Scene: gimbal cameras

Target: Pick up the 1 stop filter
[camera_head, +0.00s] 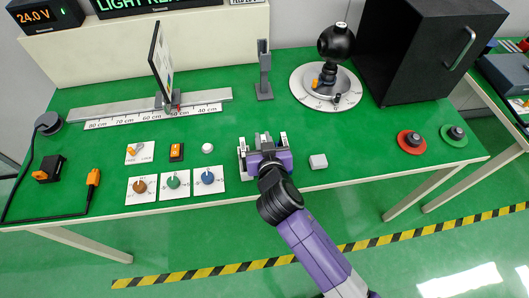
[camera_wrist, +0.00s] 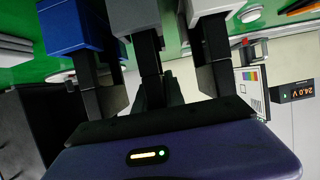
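In the head view my gripper (camera_head: 264,143) is at the front middle of the green table, reaching down over a small pale rack (camera_head: 243,150). The rack is partly hidden behind the gripper. In the wrist view a blue block (camera_wrist: 66,26), a grey block (camera_wrist: 134,15) and a whitish block (camera_wrist: 207,6) stand in a row at the fingers' far ends. Dark finger parts overlap them, and I cannot tell which block is the 1 stop filter. Whether the fingers touch a block is hidden.
A light grey block (camera_head: 318,161) lies just right of the gripper. Knob cards (camera_head: 175,183) and a white button (camera_head: 207,148) are to the left. A grey stand (camera_head: 264,75), a round dial base (camera_head: 310,95) and a black box (camera_head: 415,50) are behind.

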